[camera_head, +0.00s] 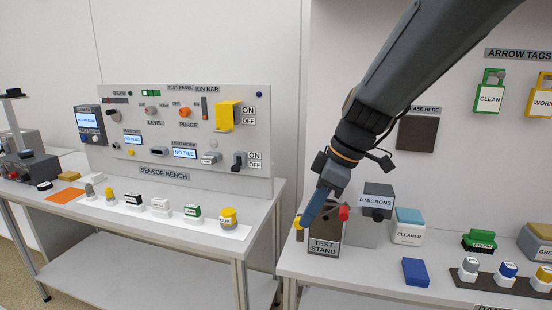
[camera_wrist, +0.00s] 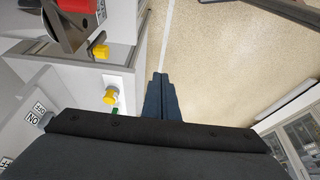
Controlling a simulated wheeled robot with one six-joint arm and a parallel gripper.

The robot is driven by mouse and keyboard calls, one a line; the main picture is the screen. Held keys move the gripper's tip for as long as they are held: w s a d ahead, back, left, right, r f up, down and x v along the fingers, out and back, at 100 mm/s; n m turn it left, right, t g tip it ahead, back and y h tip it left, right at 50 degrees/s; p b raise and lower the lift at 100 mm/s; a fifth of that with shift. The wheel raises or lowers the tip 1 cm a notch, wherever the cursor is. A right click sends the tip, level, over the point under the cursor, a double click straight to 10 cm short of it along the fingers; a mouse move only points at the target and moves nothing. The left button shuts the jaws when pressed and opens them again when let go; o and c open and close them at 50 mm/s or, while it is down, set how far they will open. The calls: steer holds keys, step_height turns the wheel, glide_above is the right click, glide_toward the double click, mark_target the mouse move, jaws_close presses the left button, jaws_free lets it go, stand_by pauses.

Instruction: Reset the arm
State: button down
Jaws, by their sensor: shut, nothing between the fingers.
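My arm reaches down from the top right in the head view. My gripper (camera_head: 301,222) points down and left, in front of the test stand (camera_head: 324,245) at the left end of the right table. In the wrist view my gripper (camera_wrist: 160,78) has its dark fingers together with nothing between them, over the gap beside the left bench and the floor. Part of the test stand is hidden behind my gripper.
The left bench (camera_head: 245,245) carries the sensor panel (camera_head: 180,135) and several small labelled items. On the right table stand a grey "0 MICRONS" box (camera_head: 378,202), a cleaner box (camera_head: 408,227) and a blue block (camera_head: 416,272). A gap separates the tables.

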steer(key=s+d+f+m+h, duration=0.4)
steer(key=s+d+f+m, duration=0.8)
steer(key=s+f+m, duration=0.1)
steer(key=shift+d+f+m, duration=0.15)
steer(key=shift+f+m, duration=0.15)
steer(key=shift+m, duration=0.6)
